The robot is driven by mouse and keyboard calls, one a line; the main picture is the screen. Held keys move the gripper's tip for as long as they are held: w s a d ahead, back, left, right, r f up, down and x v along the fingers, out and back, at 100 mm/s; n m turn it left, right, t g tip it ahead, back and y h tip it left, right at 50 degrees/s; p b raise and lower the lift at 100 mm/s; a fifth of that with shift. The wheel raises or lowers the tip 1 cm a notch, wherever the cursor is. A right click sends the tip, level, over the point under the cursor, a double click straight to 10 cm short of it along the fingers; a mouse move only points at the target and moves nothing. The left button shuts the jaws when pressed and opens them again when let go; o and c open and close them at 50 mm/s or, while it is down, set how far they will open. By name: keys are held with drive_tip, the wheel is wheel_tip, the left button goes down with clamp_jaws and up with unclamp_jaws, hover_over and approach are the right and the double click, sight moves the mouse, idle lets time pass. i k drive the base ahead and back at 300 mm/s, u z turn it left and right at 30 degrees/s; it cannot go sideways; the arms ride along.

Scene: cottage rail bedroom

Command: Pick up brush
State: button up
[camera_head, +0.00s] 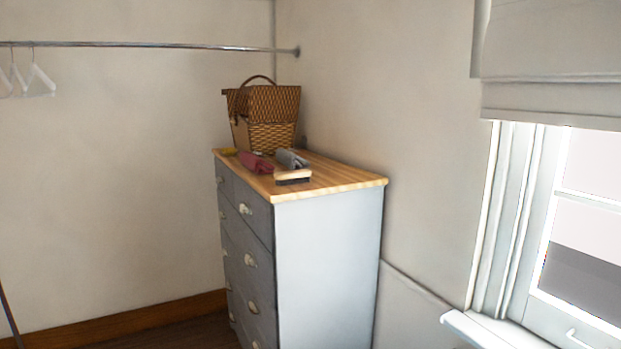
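The brush (293,175) has a pale wooden back and dark bristles facing down. It lies on the wooden top of a grey dresser (345,180), close to the front left edge. A grey rolled cloth (291,158) is just behind it, and a dark red rolled cloth (256,163) is to its left. I cannot tell whether the brush touches the grey cloth. My gripper is not in view.
A wicker basket (265,137) with a handle stands at the back of the dresser top. A small yellow item (229,152) lies near the left edge. The right part of the top is clear. A window sill (490,329) juts out at the right.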

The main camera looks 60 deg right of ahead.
sight(282, 179)
drive_tip(key=z, duration=0.4)
drive_tip(key=i, duration=1)
drive_tip(key=u, duration=0.05)
